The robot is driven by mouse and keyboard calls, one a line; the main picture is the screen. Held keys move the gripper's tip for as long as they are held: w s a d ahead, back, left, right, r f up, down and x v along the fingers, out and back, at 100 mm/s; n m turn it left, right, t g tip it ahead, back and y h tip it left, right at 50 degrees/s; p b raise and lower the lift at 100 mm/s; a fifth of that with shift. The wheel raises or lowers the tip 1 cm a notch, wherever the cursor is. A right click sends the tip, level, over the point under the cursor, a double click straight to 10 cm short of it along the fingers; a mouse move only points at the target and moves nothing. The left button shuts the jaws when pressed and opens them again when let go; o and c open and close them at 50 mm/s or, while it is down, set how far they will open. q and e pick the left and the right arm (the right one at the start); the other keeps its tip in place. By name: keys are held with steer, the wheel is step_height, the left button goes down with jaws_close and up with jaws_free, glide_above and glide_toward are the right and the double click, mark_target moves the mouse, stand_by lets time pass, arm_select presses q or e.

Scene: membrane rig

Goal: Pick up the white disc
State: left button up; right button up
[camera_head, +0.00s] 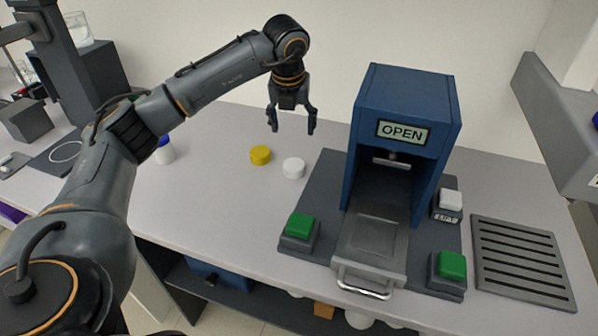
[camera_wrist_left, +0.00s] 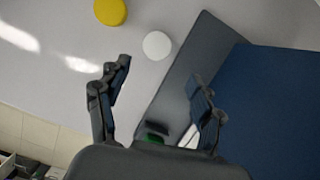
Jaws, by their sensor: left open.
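The white disc (camera_head: 293,168) lies on the grey bench top, left of the blue machine (camera_head: 408,95). A yellow disc (camera_head: 260,155) lies just to its left. My left gripper (camera_head: 291,128) is open and empty, pointing down above the bench behind the white disc. In the left wrist view the white disc (camera_wrist_left: 157,45) lies beyond the open fingers (camera_wrist_left: 155,88), nearer the left finger's side, not between them. The yellow disc also shows there (camera_wrist_left: 110,11). My right gripper is in neither view.
The blue machine, with a display reading OPEN, stands on a dark base plate (camera_head: 318,190) close to the discs. Its metal drawer (camera_head: 370,240) sits between two green buttons (camera_head: 301,225) (camera_head: 452,265). A slotted grey rack (camera_head: 520,262) lies at the right.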

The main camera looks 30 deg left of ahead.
arm_select(q)
steer(key=p, duration=0.2)
glide_above(294, 164)
steer(key=f, duration=0.5)
steer(key=s+f, duration=0.1)
steer(key=f, duration=0.1)
steer(key=shift+d+f, duration=0.25)
steer(key=shift+f, duration=0.05)
steer(key=shift+w+f, duration=0.2)
steer(key=shift+f, duration=0.1)
step_height(294, 164, down, 5)
steer(key=shift+a+r+p, duration=0.1)
steer(key=shift+a+p, duration=0.05)
steer(key=shift+p, duration=0.75)
steer(key=shift+w+f, duration=0.15)
steer(key=shift+f, duration=0.2)
steer(key=shift+c, duration=0.4)
steer(key=c, duration=0.6)
